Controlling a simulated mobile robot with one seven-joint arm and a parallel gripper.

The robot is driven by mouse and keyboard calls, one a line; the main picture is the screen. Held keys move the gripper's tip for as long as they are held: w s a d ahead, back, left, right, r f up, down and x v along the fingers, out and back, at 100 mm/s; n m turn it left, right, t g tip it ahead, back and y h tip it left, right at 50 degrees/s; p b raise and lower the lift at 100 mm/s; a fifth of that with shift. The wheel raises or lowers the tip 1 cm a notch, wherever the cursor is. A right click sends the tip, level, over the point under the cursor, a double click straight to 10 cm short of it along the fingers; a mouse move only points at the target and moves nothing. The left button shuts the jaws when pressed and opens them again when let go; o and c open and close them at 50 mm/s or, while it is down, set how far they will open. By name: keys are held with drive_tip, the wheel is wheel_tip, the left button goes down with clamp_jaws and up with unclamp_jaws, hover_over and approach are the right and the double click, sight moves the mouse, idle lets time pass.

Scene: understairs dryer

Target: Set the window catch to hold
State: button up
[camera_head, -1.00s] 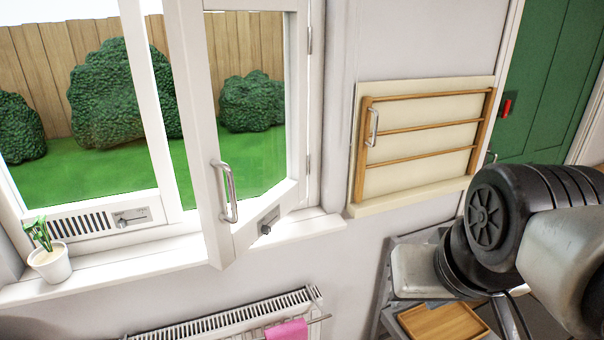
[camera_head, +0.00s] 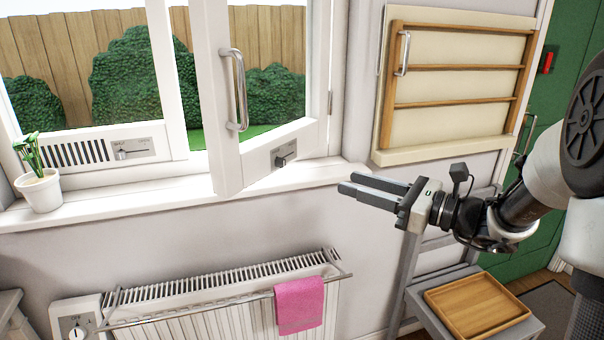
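The casement window (camera_head: 217,95) stands open, its white sash swung into the room on hinges at the right. A chrome bar handle (camera_head: 236,90) is upright on the sash. The window catch (camera_head: 286,155), a small grey plate with a dark knob, sits on the sash's bottom rail; its markings are too small to read. My gripper (camera_head: 353,190) is to the right of and below the catch, in front of the wall, pointing left. It is apart from the catch.
A radiator (camera_head: 220,290) with a rail and a pink cloth (camera_head: 299,304) is below the sill. A potted plant (camera_head: 40,188) stands on the sill's left end. A wooden rack (camera_head: 455,68) hangs on the wall at right. A wooden tray (camera_head: 476,306) lies on a stand at lower right.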

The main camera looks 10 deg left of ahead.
sight(284, 161)
drive_tip(key=b+x, duration=0.2)
drive_tip(key=x, duration=1.5)
drive_tip(key=shift+w+r, duration=0.15)
drive_tip(key=shift+w, duration=0.15)
clamp_jaws()
